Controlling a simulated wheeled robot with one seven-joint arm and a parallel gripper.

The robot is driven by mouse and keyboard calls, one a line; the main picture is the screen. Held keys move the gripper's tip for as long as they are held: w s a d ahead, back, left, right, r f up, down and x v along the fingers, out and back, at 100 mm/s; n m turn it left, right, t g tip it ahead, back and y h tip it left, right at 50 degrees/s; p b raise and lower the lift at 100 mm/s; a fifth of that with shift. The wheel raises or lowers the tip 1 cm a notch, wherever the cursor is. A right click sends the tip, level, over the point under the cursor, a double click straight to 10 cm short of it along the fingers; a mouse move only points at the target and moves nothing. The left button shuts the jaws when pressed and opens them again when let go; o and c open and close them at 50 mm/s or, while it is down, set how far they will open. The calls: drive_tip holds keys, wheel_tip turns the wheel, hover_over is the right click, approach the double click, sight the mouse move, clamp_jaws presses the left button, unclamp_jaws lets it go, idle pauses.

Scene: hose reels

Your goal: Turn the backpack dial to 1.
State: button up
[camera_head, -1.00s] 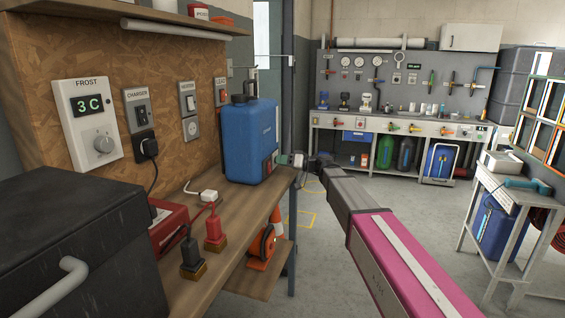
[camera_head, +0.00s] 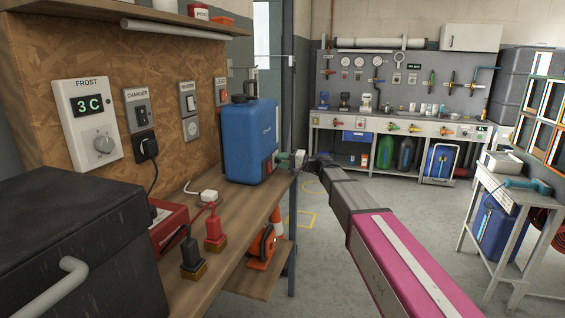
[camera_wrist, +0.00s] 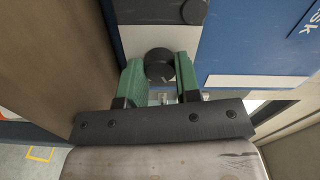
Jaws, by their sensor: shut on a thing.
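The blue backpack tank (camera_head: 249,140) stands upright on the wooden bench, with a black cap on top. Its dial (camera_wrist: 159,65) is a round black knob on a grey and white panel in the wrist view. My gripper (camera_head: 277,160) reaches the tank's lower right side in the head view. In the wrist view its green fingers (camera_wrist: 159,74) lie on either side of the knob, shut on it. Dial numbers and a pointer cannot be made out.
The bench (camera_head: 227,210) holds a white plug, a red and a black connector and a red box (camera_head: 170,226). A black case (camera_head: 75,240) fills the near left. A FROST panel (camera_head: 89,122) reads 3 C. Open floor lies right of the bench.

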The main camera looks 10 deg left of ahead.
drive_tip(key=shift+m, duration=0.7)
drive_tip(key=o, duration=0.9)
drive_tip(key=d, duration=1)
drive_tip(key=shift+s+d, duration=0.4)
